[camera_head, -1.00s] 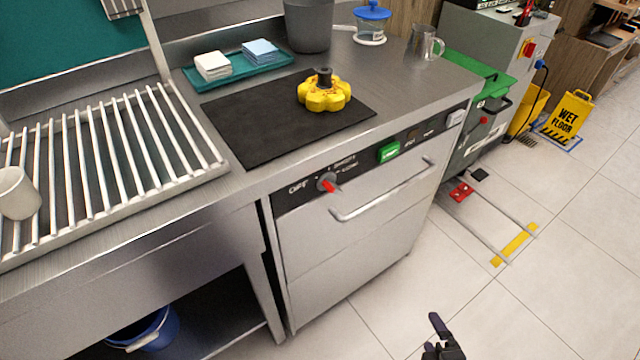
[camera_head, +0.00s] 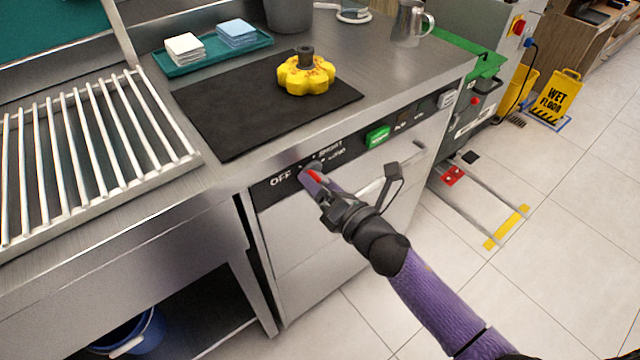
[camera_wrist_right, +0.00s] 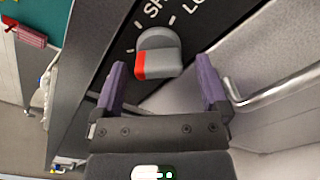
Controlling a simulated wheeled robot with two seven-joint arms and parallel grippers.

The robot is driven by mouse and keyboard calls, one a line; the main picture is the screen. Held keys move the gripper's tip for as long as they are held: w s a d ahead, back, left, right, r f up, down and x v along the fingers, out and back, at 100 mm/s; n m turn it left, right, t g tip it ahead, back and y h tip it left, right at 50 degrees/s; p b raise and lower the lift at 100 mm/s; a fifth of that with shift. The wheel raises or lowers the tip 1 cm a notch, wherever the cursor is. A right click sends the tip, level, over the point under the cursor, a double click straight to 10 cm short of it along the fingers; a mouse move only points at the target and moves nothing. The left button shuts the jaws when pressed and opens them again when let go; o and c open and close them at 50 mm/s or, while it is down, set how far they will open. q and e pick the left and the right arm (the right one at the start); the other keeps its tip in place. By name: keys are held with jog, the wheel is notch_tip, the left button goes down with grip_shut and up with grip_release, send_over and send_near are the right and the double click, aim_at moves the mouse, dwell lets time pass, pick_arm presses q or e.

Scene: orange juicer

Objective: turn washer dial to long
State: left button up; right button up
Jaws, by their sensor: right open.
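The washer dial (camera_head: 313,176) is on the black control strip at the washer's top left, partly hidden by my right gripper (camera_head: 320,184). In the right wrist view the dial (camera_wrist_right: 158,50) is a grey knob with a red mark on its lower left side. Partly cut-off words beginning "SH" and "LO" are printed above it. My right gripper (camera_wrist_right: 161,68) is open and empty, with purple fingers at the dial's lower left and lower right, apart from it. "OFF" shows left of the dial in the head view. My left gripper is not in view.
A bar handle (camera_head: 385,175) runs across the washer door (camera_head: 310,235) below the strip. A green button (camera_head: 378,136) is to the dial's right. The steel counter (camera_head: 395,75) above carries a black mat and a yellow object (camera_head: 306,78).

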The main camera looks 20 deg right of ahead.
jog(key=shift+w, duration=0.15)
grip_shut()
dwell(0.4)
